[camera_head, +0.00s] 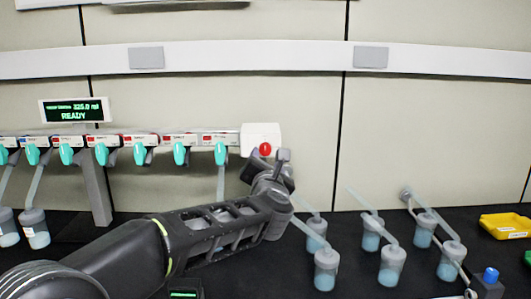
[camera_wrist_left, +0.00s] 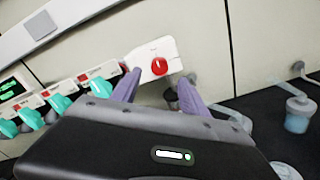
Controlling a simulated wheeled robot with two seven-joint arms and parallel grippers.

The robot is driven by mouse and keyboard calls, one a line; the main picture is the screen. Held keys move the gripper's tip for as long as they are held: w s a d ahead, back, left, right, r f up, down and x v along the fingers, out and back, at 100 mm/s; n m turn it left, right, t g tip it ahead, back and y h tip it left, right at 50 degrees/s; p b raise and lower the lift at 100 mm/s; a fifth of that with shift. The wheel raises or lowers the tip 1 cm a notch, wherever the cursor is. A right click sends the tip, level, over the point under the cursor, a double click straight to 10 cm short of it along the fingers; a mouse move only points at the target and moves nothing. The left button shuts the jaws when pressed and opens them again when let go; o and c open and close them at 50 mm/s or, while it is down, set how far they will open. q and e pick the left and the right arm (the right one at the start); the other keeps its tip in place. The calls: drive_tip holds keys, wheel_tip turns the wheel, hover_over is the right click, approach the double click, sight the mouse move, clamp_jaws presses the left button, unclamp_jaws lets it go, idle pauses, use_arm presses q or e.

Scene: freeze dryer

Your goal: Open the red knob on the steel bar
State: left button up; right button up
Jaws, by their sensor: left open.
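The red knob (camera_head: 265,149) sits on a white box (camera_head: 262,132) at the right end of the steel bar (camera_head: 120,134). The knob (camera_wrist_left: 159,66) also shows in the left wrist view, with a pale line across its face. My left gripper (camera_head: 268,160) is open, just below and in front of the knob in the head view. In the left wrist view its two purple-grey fingers (camera_wrist_left: 158,88) stand apart, with the knob beyond and between their tips. I see no contact with the knob. My right gripper is not in view.
Several teal valves (camera_head: 180,153) hang along the bar, left of the white box. A display (camera_head: 74,110) reading READY stands above it. Several capped flasks (camera_head: 392,266) with tubes stand on the black bench, and a yellow tray (camera_head: 506,226) lies at right.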

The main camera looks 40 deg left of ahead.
sight(266, 151)
use_arm(q)
drive_tip(key=p+x, duration=0.2)
drive_tip(key=x, duration=0.5)
drive_tip(key=shift+w+a, duration=0.2)
clamp_jaws()
idle(0.4)
